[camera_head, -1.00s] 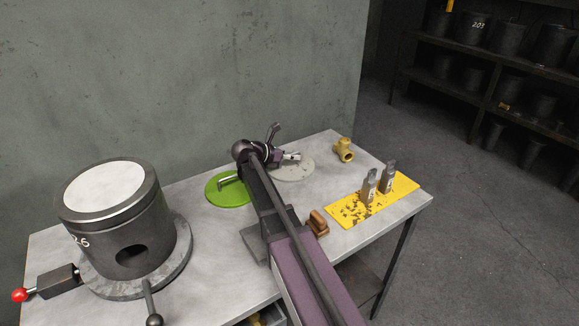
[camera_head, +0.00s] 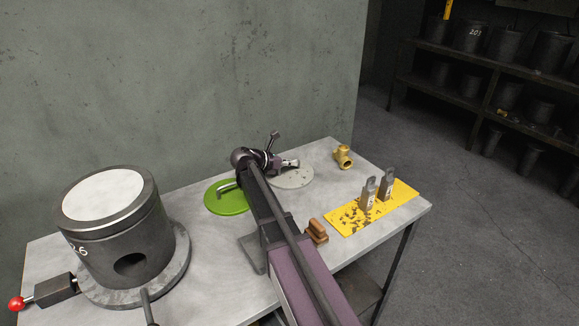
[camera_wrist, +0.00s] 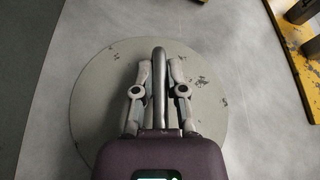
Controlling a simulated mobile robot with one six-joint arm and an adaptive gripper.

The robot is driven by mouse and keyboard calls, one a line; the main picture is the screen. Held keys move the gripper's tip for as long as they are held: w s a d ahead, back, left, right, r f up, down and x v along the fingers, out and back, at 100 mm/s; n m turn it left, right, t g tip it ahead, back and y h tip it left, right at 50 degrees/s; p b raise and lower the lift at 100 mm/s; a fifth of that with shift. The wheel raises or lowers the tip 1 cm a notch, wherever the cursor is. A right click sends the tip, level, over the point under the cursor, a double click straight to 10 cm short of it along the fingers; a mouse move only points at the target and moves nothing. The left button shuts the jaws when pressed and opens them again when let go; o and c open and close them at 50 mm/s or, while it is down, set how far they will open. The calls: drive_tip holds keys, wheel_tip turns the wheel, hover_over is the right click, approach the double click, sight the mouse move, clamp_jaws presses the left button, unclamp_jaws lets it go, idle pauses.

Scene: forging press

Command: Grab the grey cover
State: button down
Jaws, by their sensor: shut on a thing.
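The grey cover (camera_head: 297,177) is a flat, round, chipped disc at the back of the table, partly hidden by my arm. In the wrist view the grey cover (camera_wrist: 110,85) lies under my gripper (camera_wrist: 158,65), with a dark upright bar handle (camera_wrist: 159,62) at its middle. My gripper (camera_head: 290,163) is over the cover in the head view. Its two fingers are on either side of the handle and shut on it. I cannot tell whether the cover is lifted off the table.
A green cover (camera_head: 226,199) with a handle lies just left. A dark drum-shaped vessel (camera_head: 115,225) stands at the left. A brass fitting (camera_head: 342,157), a yellow plate (camera_head: 375,208) with two metal blocks, and a brown block (camera_head: 317,231) are to the right. A wall rises behind.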

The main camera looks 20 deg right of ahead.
drive_tip(key=shift+r, duration=0.2)
wheel_tip(320, 180, up, 10)
drive_tip(key=p, duration=0.9)
drive_tip(key=shift+f+p, duration=0.2)
drive_tip(key=shift+p, duration=0.2)
